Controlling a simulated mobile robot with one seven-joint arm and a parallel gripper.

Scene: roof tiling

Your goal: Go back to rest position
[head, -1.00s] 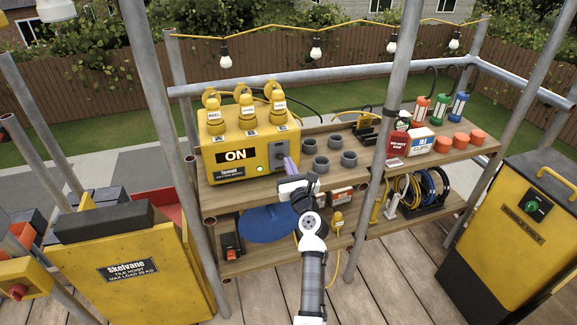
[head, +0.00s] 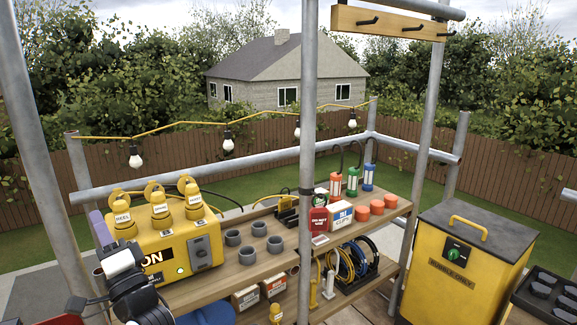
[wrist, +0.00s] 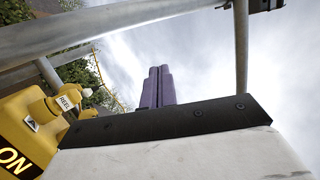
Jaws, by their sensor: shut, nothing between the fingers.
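My gripper (head: 102,230) is at the lower left of the head view, in front of the left end of the yellow power box. Its purple fingers point up and are closed together with nothing between them. In the wrist view the shut fingers (wrist: 158,88) stand against the sky. The yellow power box (head: 160,245) has an "ON" label, a green light, a grey switch and three yellow plugs on top. My arm covers part of its left side. The box's corner and the "REEL" plug (wrist: 66,102) also show at the left of the wrist view.
A wooden shelf (head: 300,258) holds grey cups, orange cups and coloured lamps. Scaffold poles (head: 308,150) stand close around, one crossing the head view's middle. A yellow "RUBBLE ONLY" bin (head: 455,275) is at the right. In the wrist view, poles (wrist: 241,50) flank the fingers.

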